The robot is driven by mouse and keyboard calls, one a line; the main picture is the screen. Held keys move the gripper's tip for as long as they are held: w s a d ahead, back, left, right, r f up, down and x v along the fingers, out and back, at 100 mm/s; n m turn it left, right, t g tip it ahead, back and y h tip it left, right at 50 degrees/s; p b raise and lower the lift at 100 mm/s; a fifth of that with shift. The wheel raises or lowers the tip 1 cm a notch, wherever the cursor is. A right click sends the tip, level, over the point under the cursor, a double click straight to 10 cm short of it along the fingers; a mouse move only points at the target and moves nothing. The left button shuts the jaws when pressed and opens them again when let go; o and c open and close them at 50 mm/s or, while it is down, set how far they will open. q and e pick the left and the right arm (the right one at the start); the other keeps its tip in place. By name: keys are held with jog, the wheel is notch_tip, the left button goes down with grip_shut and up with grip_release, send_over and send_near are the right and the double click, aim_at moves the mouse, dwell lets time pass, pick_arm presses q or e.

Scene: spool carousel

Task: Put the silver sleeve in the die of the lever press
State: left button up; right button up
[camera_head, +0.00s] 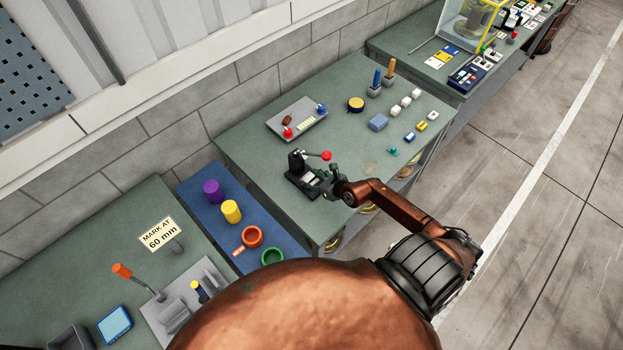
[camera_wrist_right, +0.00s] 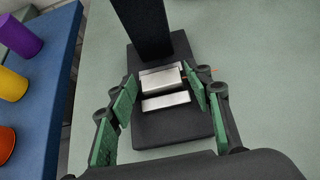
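The lever press (camera_head: 303,180) is black, with a red-knobbed lever (camera_head: 326,155), and stands near the front left of the middle green table. In the right wrist view its dark base (camera_wrist_right: 180,132) and column (camera_wrist_right: 143,25) show. Two silver pieces, a larger one (camera_wrist_right: 162,78) and a flat bar (camera_wrist_right: 166,101), lie on the base; I cannot tell which is the sleeve or the die. My right gripper (camera_head: 333,184) is at the press. Its green-padded fingers (camera_wrist_right: 162,103) are open on either side of the silver pieces, apart from them. My left gripper is not in view.
A blue mat (camera_head: 188,186) to the left holds purple, yellow, orange and green round parts. A grey tray (camera_head: 297,119) lies behind the press. Small blocks and blue and orange-handled tools are on the table's right. A lever fixture (camera_head: 190,300) stands on the nearer table.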

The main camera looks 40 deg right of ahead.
jog(key=shift+o, duration=0.5)
jog(key=a+v, duration=0.1)
jog(key=v, duration=1.1)
jog(key=shift+d, duration=0.5)
